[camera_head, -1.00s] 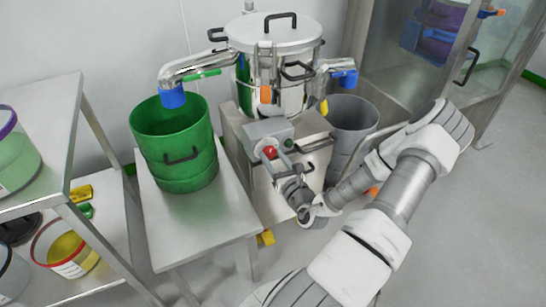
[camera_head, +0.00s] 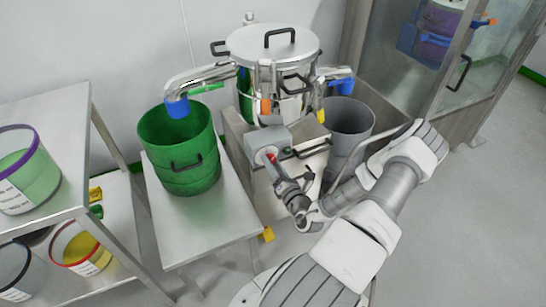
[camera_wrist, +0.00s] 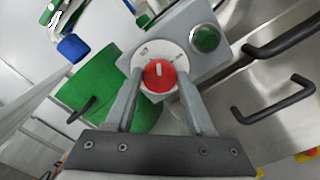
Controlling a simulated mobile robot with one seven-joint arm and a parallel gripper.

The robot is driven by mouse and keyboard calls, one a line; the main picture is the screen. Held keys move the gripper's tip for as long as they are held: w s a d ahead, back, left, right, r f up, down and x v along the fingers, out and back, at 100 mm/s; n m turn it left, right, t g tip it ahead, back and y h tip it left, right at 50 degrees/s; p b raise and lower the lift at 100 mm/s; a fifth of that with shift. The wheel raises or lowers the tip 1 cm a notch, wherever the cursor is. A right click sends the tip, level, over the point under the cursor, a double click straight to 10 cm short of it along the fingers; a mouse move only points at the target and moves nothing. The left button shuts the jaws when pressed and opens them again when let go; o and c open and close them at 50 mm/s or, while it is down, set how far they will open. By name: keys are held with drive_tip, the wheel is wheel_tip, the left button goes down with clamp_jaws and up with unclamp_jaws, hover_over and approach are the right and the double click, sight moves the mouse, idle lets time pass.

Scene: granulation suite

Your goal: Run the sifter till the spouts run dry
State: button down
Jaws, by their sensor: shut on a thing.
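The sifter (camera_head: 275,50) is a lidded steel drum on a steel cabinet, with a spout on each side. The left spout (camera_head: 195,80) ends in a blue sleeve over a green bin (camera_head: 182,150). The right spout (camera_head: 335,75) also ends in blue, above a grey bin (camera_head: 350,125). The control box (camera_head: 270,140) on the cabinet front carries a red knob (camera_wrist: 159,75) with a white mark and a green button (camera_wrist: 206,39). My gripper (camera_wrist: 158,90) is shut on the red knob, a finger either side. No flow shows at the spouts.
The green bin stands on a steel table (camera_head: 215,220). A steel shelf (camera_head: 40,110) at left holds several tubs. A glazed steel enclosure (camera_head: 440,70) stands at right. Black handles (camera_wrist: 280,97) project from the cabinet near my gripper. Floor at right is clear.

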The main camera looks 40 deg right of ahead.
drive_tip(key=m+p, duration=0.3)
drive_tip(key=m, duration=0.2)
drive_tip(key=shift+r+m, duration=0.1)
drive_tip(key=shift+m, duration=0.2)
drive_tip(key=m+p, duration=0.1)
drive_tip(key=m, duration=0.4)
drive_tip(key=shift+d+f+m+p, duration=0.1)
drive_tip(key=shift+f+m+p, duration=0.1)
drive_tip(key=shift+m+p, duration=0.15)
drive_tip(key=shift+c, duration=1.3)
unclamp_jaws()
drive_tip(key=shift+s, duration=0.1)
